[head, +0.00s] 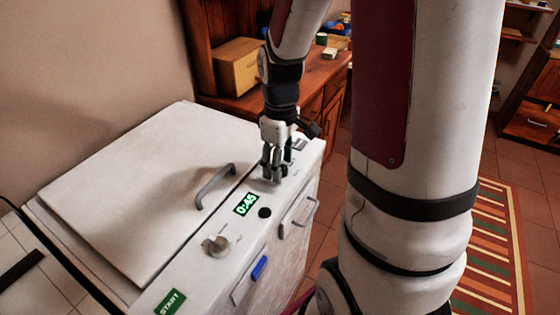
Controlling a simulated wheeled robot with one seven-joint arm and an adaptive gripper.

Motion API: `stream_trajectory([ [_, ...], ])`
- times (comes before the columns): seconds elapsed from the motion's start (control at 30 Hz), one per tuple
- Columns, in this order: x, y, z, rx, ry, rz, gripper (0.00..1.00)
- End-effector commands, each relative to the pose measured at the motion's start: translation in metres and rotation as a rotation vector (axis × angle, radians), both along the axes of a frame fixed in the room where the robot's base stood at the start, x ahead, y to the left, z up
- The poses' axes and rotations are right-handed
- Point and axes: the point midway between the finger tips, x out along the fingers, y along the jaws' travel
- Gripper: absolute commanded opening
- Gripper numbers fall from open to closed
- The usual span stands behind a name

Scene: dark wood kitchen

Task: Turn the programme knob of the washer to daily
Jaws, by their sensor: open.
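The white washer (120,190) stands at the left with its lid shut. Its control panel has a round silver knob (215,245) near a green display (246,204) reading 0:45. Small markings surround that knob, too small to read, so I cannot tell whether it is the programme knob. My gripper (273,177) points down, jaws open, at the far end of the panel, beyond the display. Its fingers are at or just above the panel. Whether another knob is between or behind them is hidden. Small markings show beside the fingers.
A lid handle (215,185), a black button (265,212), a green START label (170,302), a blue front piece (259,268) and a grey front handle (304,211) are close by. A wooden cabinet (318,75) with a box (238,66) stands behind.

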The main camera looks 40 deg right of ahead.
Motion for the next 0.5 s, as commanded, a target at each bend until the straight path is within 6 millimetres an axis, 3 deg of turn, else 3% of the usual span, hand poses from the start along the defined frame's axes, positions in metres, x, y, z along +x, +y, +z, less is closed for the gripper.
stream_trajectory([
  [0.07, 0.0, -0.0001, 0.0002, 0.0, 0.0, 0.0, 0.52],
  [0.2, 0.0001, -0.0001, 0.0004, 0.0, 0.0, 0.0, 0.2],
  [0.3, 0.0001, 0.0, 0.0004, 0.0, 0.0, 0.0, 0.03],
  [0.5, -0.0001, 0.0003, 0.0004, 0.0, 0.0, -0.005, 0.03],
])
